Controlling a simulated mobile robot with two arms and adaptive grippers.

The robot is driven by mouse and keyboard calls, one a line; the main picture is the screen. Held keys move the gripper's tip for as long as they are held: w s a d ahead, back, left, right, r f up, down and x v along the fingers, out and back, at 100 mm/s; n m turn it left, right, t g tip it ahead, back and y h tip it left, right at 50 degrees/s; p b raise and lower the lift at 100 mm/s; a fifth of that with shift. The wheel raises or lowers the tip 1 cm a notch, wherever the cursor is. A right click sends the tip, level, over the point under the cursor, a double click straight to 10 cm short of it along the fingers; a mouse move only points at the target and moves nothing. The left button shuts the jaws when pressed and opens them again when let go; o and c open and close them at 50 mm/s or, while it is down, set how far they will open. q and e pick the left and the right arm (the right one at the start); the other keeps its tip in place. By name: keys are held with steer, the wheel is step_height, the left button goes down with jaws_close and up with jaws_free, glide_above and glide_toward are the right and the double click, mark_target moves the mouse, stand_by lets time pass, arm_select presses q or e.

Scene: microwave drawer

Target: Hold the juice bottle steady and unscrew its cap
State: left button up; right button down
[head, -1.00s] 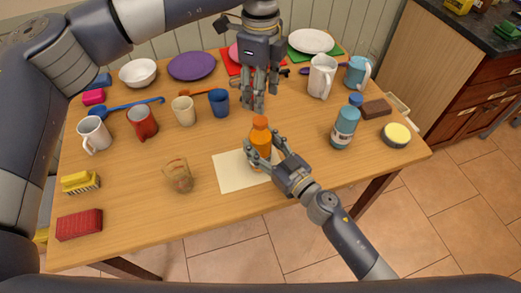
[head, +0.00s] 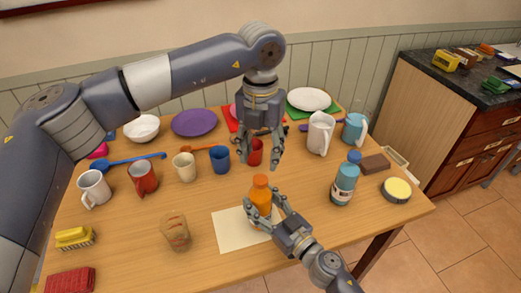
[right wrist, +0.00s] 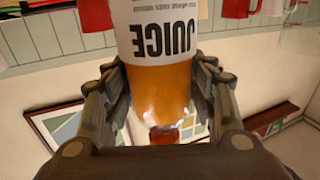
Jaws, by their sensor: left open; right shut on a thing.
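The orange juice bottle (head: 260,203) stands upright at the edge of a cream sheet (head: 232,231) on the table. My right gripper (head: 264,212) is shut around the bottle's body from the front right. In the right wrist view the bottle (right wrist: 163,85), with its JUICE label upside down, sits between my finger pads, and the cap (right wrist: 165,134) shows below.
A glass (head: 175,232) is left of the sheet. A blue bottle (head: 344,184) stands to the right. Mugs, plates and a white pitcher (head: 320,132) line the back. Bare table lies between the sheet and blue bottle.

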mark_target(261, 179)
arm_select(q)
steer(key=m, duration=0.5)
steer(key=shift+m, duration=0.4)
steer(key=m, duration=1.2)
steer(key=shift+m, duration=0.3)
steer(key=m, duration=1.8)
steer(key=shift+m, duration=0.3)
steer(key=shift+f, duration=4)
